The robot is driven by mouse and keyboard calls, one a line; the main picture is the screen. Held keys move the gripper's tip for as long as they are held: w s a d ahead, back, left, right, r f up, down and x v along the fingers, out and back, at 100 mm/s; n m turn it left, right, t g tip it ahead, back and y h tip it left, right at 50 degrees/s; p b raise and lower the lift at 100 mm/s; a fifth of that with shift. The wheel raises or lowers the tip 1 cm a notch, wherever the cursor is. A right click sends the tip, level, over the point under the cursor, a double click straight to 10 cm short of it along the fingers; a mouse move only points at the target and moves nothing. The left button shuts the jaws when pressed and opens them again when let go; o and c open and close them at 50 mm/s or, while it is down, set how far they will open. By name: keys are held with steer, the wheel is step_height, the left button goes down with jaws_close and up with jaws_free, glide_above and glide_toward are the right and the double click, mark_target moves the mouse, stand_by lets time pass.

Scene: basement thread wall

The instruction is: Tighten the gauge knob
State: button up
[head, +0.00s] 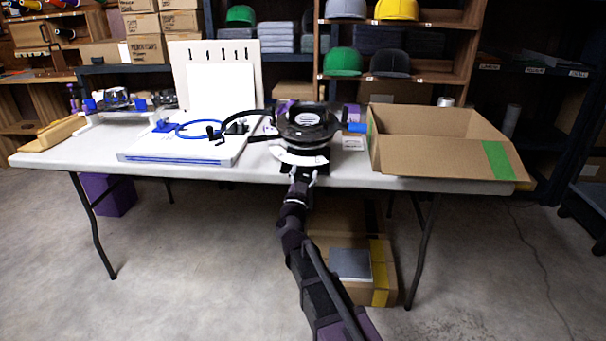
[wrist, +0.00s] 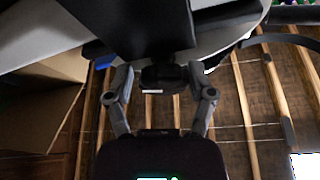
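A black round-topped device (head: 307,122) with a white curved scale plate (head: 300,158) stands at the front edge of the table. A small dark knob (wrist: 163,78) with a short white mark shows in the wrist view under a large black body; I take it for the gauge knob. My gripper (head: 302,174) is at the device's front, at table-edge height. In the wrist view my gripper (wrist: 161,82) has its fingers spread on both sides of the knob. A narrow gap shows at the left finger; contact at the right finger is unclear.
The device stands on a white folding table (head: 375,178). An open cardboard box (head: 440,145) is to its right. A white board with a blue hoop (head: 197,130) is to its left. Another box (head: 352,265) is below the table.

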steer(key=shift+o, duration=0.2)
steer(key=shift+a+n+y, duration=0.1)
steer(key=shift+n+y, duration=0.3)
steer(key=shift+n, duration=0.1)
